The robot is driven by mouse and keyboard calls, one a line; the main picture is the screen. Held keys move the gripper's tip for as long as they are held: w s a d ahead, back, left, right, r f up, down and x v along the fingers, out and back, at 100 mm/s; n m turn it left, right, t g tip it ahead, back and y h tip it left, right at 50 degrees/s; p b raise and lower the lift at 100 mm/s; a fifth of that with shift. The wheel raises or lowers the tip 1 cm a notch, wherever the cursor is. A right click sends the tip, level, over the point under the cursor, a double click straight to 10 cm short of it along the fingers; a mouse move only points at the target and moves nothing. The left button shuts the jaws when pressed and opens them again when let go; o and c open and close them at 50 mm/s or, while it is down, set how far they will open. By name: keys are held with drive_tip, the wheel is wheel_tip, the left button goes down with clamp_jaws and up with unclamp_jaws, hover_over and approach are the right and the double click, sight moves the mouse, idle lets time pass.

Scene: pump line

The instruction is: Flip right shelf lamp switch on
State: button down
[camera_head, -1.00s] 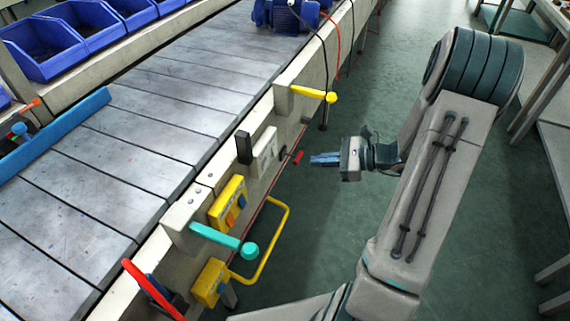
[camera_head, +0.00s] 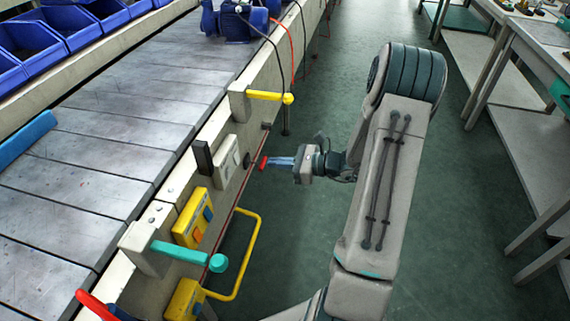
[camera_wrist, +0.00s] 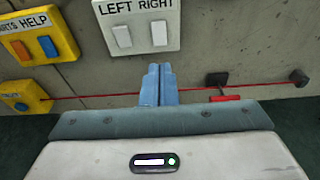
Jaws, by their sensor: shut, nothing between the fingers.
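The white switch panel marked LEFT RIGHT (camera_wrist: 141,19) is on the side wall of the conveyor, at the top of the wrist view. Its right rocker switch (camera_wrist: 159,33) and left rocker switch (camera_wrist: 122,36) both show there. The panel also shows in the head view (camera_head: 228,160). My gripper (camera_wrist: 157,72) is shut and empty. In the wrist view its fingertips appear just below the right switch, apart from the panel as far as I can tell. In the head view my gripper (camera_head: 272,162) points left toward the wall. I cannot tell which way the switches are set.
A red handle (camera_wrist: 225,98) and a red cord (camera_wrist: 100,96) run along the wall close to my fingers. A yellow box marked PARTS HELP (camera_wrist: 38,38), a teal lever (camera_head: 185,254) and a yellow lever (camera_head: 268,96) stick out nearby.

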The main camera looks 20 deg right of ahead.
sight(239, 161)
drive_tip(key=b+x, duration=0.1)
drive_tip(key=x, duration=0.8)
drive_tip(key=shift+f+b, duration=0.1)
drive_tip(key=shift+b, duration=0.25)
drive_tip(key=shift+w+a, duration=0.15)
drive_tip(key=s+d+f+p, duration=0.1)
drive_tip(key=s+d+f, duration=0.2)
drive_tip(key=s+d, duration=0.5)
drive_tip(key=d, duration=0.3)
drive_tip(key=shift+d, duration=0.1)
